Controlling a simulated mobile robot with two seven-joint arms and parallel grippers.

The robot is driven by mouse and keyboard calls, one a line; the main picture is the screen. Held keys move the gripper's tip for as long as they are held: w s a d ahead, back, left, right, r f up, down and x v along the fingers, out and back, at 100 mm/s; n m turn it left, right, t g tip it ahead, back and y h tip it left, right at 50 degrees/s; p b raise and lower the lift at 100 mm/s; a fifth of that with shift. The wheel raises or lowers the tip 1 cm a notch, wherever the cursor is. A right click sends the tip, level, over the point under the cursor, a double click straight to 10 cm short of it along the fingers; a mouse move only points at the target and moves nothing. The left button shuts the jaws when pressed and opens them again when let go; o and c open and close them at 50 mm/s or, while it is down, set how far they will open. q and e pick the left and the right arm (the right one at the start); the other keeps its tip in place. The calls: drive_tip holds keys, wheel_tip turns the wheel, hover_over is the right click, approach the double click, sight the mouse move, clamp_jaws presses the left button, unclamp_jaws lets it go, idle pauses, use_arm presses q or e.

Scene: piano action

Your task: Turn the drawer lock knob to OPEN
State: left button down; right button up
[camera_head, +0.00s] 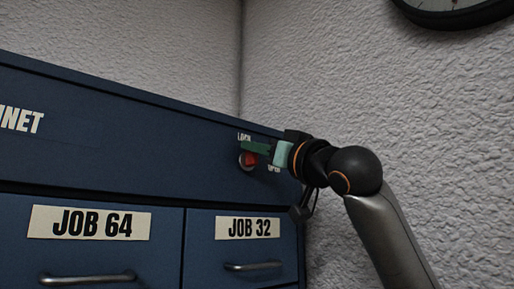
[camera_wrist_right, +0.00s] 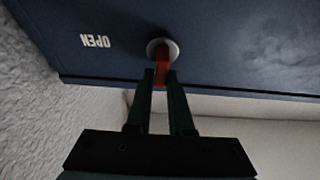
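The red lock knob (camera_head: 250,159) sits in a pale round plate on the upper right of the blue cabinet front. The LOCK label (camera_head: 244,137) is above it, partly covered by my gripper, and the OPEN label (camera_head: 274,168) is to its right. My right gripper (camera_head: 246,147) reaches in from the right. In the right wrist view the knob's red lever (camera_wrist_right: 162,66) lies between the two fingertips (camera_wrist_right: 161,76) and fills the narrow gap; the lever points away from the OPEN label (camera_wrist_right: 96,41). My left gripper is not in view.
Below the knob are the drawers JOB 64 (camera_head: 88,223) and JOB 32 (camera_head: 250,229), with metal handles standing out. A rough white wall (camera_head: 430,110) is close on the right, with a dark-rimmed clock above.

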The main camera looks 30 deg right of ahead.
clamp_jaws()
drive_tip(key=shift+m, duration=0.4)
drive_tip(key=shift+w+d+f+m+g+h+b, duration=0.2)
drive_tip(key=shift+m+g+h, duration=0.85)
drive_tip(key=shift+m, duration=2.5)
drive_tip(key=shift+s+d+f+m+g+h+b, duration=0.15)
drive_tip(key=shift+d+f+m+g+h, duration=0.85)
drive_tip(key=shift+m, duration=2.6)
drive_tip(key=shift+w+a+r+m+g+h+b, duration=0.2)
drive_tip(key=shift+m+g+h, duration=0.45)
drive_tip(key=shift+m+h, duration=1.9)
drive_tip(key=shift+s+m+y, duration=0.15)
drive_tip(key=shift+m+y, duration=0.85)
drive_tip(key=shift+m, duration=0.2)
drive_tip(key=o, duration=0.5)
unclamp_jaws()
